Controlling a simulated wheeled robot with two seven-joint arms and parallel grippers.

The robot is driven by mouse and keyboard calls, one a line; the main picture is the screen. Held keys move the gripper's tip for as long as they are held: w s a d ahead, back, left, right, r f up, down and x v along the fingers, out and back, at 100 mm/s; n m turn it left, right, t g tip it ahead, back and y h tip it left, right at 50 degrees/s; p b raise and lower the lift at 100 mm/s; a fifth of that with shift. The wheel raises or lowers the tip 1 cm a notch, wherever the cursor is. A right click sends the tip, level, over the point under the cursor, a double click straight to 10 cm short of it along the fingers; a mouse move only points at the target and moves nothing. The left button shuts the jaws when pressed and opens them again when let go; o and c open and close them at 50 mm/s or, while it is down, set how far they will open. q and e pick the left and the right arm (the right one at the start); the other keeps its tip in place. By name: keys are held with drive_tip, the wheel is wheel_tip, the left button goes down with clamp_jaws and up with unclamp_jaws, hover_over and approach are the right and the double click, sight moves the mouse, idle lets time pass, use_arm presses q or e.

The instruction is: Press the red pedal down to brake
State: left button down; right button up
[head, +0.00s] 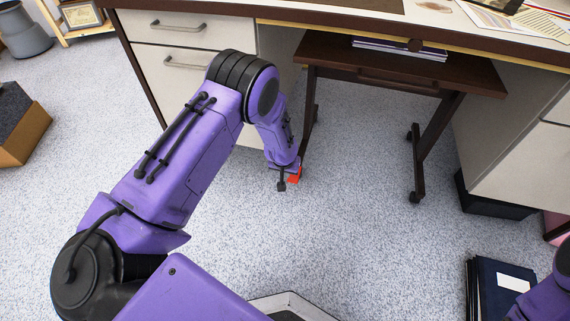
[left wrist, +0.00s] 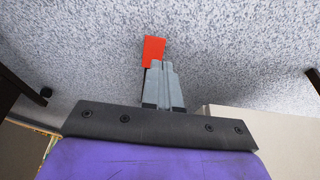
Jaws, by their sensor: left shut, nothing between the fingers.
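The red pedal (head: 295,179) is low at the floor near the foot of the brown wheeled stand under the desk. My left arm's end covers part of it in the head view. In the left wrist view the red pedal (left wrist: 153,49) is just beyond the fingertips, slightly left of their centre. My left gripper (left wrist: 161,66) is shut with its grey fingers together and nothing between them. The fingertips overlap the pedal's near edge in that view; I cannot tell whether they touch it. My right gripper is out of view; only a purple part of that arm shows at the lower right.
The brown wheeled stand (head: 385,66) is under the desk, with legs either side of open floor. White drawers (head: 180,62) stand left of it. Dark blue folders (head: 484,285) are at the lower right. A brown box (head: 22,128) is at the left. The speckled floor between is clear.

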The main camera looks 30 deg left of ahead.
use_arm(q)
drive_tip(key=shift+s+d+r+p, duration=0.15)
drive_tip(key=shift+s+r, duration=0.3)
drive_tip(key=shift+r, duration=0.1)
drive_tip(key=shift+s+d+r+p, duration=0.1)
drive_tip(key=shift+s+r+p, duration=0.05)
drive_tip(key=shift+s+r, duration=0.35)
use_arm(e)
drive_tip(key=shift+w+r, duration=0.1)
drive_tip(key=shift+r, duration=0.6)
use_arm(q)
drive_tip(key=shift+w, duration=0.1)
